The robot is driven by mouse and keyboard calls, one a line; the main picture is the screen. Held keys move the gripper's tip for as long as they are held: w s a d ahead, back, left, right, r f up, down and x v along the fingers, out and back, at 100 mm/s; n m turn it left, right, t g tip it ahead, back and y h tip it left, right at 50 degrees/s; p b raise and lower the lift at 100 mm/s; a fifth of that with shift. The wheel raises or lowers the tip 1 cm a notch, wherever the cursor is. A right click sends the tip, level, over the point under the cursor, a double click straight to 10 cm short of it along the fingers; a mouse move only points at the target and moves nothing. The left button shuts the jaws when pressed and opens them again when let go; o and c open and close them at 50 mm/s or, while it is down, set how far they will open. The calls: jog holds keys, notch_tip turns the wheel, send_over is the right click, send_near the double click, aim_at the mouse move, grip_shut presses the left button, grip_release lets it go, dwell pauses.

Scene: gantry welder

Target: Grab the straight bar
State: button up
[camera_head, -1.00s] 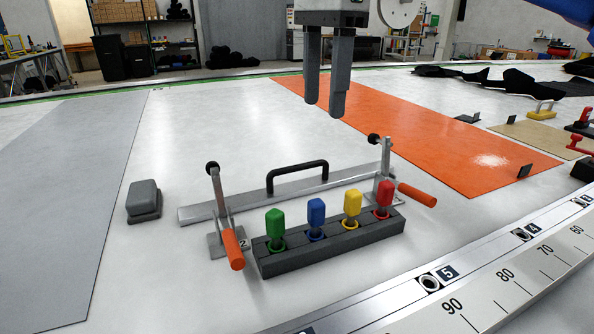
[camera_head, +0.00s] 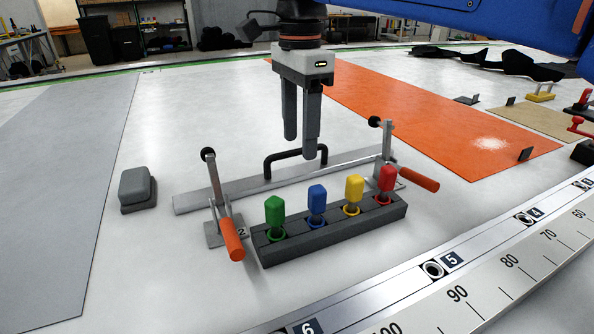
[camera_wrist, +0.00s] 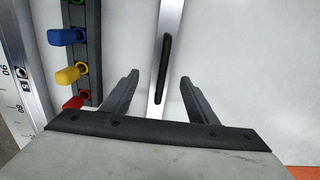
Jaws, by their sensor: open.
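The straight bar (camera_head: 192,202) is a flat silver strip lying on the white table, with a black arched handle (camera_head: 268,165) on top. An orange-handled toggle clamp stands near its left end (camera_head: 231,238) and another near its right end (camera_head: 418,179). My gripper (camera_head: 303,148) points down above the bar's handle, in front of part of it in the head view. Its fingers are apart and empty. In the wrist view, the bar (camera_wrist: 173,20) and its handle (camera_wrist: 163,62) run lengthwise between the two fingertips (camera_wrist: 158,78).
A dark block (camera_head: 262,250) with green, blue, yellow and red knobs stands close in front of the bar. A grey box (camera_head: 136,188) sits to the left. An orange sheet (camera_head: 420,120) lies at right, and a numbered rail (camera_head: 470,255) runs along the front edge.

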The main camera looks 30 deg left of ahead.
aim_at(299, 155)
jog(key=shift+w+a+f, duration=0.1)
jog(key=shift+w+f, duration=0.05)
jog(key=shift+f, duration=2.8)
grip_shut()
jog(key=shift+r, duration=0.15)
notch_tip(299, 155, up, 18)
